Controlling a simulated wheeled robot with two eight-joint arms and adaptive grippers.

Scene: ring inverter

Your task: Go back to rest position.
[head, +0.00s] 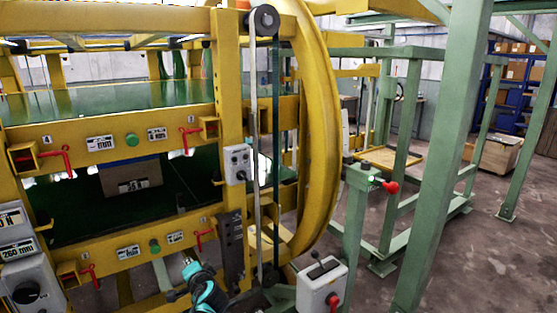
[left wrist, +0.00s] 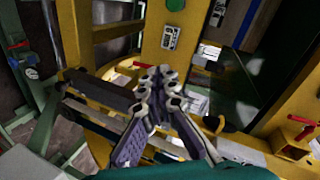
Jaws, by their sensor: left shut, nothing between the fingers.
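My left gripper (head: 190,272) shows at the bottom of the head view, in front of the lower yellow beam of the ring inverter (head: 322,120). Its teal and black wrist comes up from the bottom edge. In the left wrist view the gripper (left wrist: 170,78) is shut, with its fingertips together and nothing between them. Whether the fingers touch the frame cannot be told. My right gripper is in neither view.
Red handles (head: 62,158) and green buttons (head: 132,139) stick out from the yellow beams. A grey control box (head: 321,284) stands at the bottom centre, near a green post (head: 438,160). A wooden crate (head: 497,152) stands behind. Bare floor (head: 490,265) lies at the right.

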